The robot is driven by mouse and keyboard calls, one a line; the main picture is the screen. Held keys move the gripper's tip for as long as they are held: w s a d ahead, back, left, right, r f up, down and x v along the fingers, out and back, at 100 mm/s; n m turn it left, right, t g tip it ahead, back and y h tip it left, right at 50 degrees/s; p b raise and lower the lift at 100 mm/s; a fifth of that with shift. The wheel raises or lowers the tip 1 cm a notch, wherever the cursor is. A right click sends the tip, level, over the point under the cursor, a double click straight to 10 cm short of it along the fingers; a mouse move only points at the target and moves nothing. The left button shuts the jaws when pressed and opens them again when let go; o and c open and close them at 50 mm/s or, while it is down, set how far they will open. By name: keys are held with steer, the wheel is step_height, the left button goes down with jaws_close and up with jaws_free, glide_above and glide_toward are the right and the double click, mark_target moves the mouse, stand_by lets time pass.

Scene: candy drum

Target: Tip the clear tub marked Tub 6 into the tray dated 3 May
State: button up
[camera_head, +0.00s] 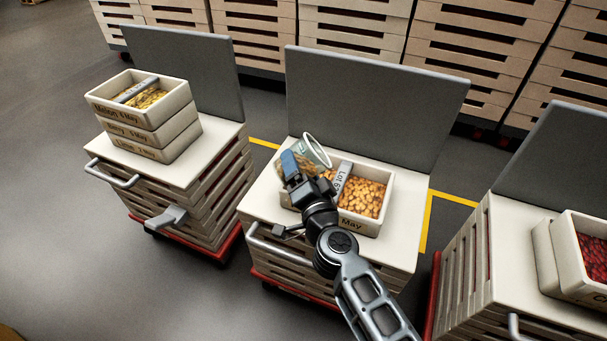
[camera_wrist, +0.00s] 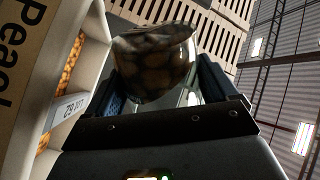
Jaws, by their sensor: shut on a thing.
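My gripper (camera_head: 299,172) is shut on a clear tub (camera_head: 317,150), held over the left end of the middle tray. The tub also shows in the wrist view (camera_wrist: 155,65), between the fingers, with dark round pieces inside. In the head view it is tilted, its rim leaning to the right. The tub's number cannot be read. The middle tray (camera_head: 372,226) holds orange pieces and a strip reading about "Lot 62". Its front label shows "May", the day hidden by my arm. In the wrist view the tray's wall (camera_wrist: 22,70) reads "Peach".
A stack of pale trays (camera_head: 150,135) with yellow pieces on top, marked May, stands on the left cart. Trays with red pieces (camera_head: 545,262) stand on the right cart. Grey upright panels (camera_head: 370,100) back the carts. Crate stacks line the rear.

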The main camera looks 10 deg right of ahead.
mark_target(320, 171)
steer(key=shift+d+f+m, duration=0.15)
steer(key=shift+f+m, duration=0.05)
steer(key=shift+m, duration=0.9)
steer(key=m, duration=0.1)
steer(key=f+m, duration=0.1)
steer(key=shift+d+m+b, duration=0.3)
steer(key=shift+b, duration=0.1)
steer(key=m, duration=0.2)
steer(key=d+r+m, duration=0.1)
steer(key=shift+d+m+p, duration=0.15)
steer(key=shift+m+p, duration=0.2)
steer(key=shift+m, duration=0.05)
steer(key=shift+w+d+r+m+p, duration=0.1)
steer(key=shift+d+r+m+p, duration=0.1)
steer(key=shift+m, duration=0.3)
steer(key=shift+d+r+m+p, duration=0.1)
steer(key=shift+d+m+p, duration=0.1)
steer(key=shift+m, duration=0.3)
steer(key=shift+d+r+m, duration=0.2)
steer(key=shift+d+m, duration=0.2)
steer(key=shift+m, duration=0.3)
